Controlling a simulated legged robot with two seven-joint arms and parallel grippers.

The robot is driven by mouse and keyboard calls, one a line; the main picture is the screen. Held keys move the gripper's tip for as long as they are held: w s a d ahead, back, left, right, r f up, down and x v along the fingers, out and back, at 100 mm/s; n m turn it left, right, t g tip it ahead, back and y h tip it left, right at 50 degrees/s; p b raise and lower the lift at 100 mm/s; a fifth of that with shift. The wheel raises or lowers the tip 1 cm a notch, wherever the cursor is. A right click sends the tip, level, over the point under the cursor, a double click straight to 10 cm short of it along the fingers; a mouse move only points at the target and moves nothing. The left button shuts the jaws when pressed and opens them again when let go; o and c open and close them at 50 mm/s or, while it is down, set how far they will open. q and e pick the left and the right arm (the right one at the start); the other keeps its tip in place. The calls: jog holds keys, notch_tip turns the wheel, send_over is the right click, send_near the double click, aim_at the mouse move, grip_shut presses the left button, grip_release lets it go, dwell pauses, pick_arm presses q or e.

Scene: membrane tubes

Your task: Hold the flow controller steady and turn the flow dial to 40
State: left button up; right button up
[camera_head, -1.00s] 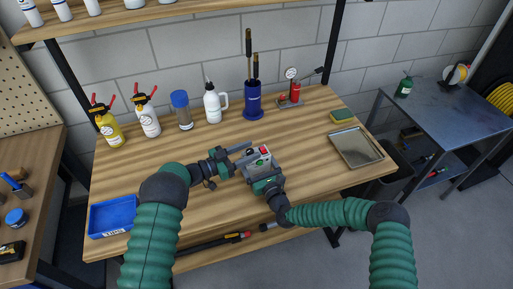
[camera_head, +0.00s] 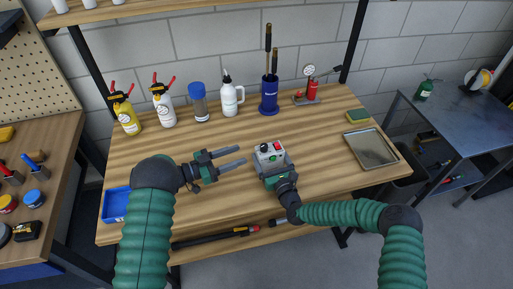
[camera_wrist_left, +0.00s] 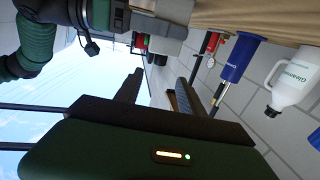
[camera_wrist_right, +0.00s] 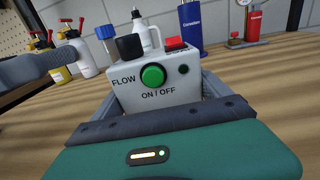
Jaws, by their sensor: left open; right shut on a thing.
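The flow controller (camera_head: 268,151) is a small grey box on the wooden table, near the middle. In the right wrist view the flow controller (camera_wrist_right: 160,85) shows a "FLOW" label, a green "ON / OFF" button (camera_wrist_right: 152,76), a black dial (camera_wrist_right: 129,47) and a red switch (camera_wrist_right: 175,43). The dial's setting cannot be read. My right gripper (camera_head: 274,168) is shut on the box from the front, a finger on each side. My left gripper (camera_head: 243,160) is open and empty, to the left of the box and apart from it, with its fingers pointing right.
Spray bottles (camera_head: 125,113), a white wash bottle (camera_head: 230,98) and a blue holder (camera_head: 269,95) stand along the back. A metal tray (camera_head: 370,149) lies at right and a blue bin (camera_head: 116,204) at left. The table between is clear.

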aim_at(260, 147)
pick_arm(q)
jog(key=x, duration=1.1)
jog(key=shift+c, duration=0.5)
grip_shut()
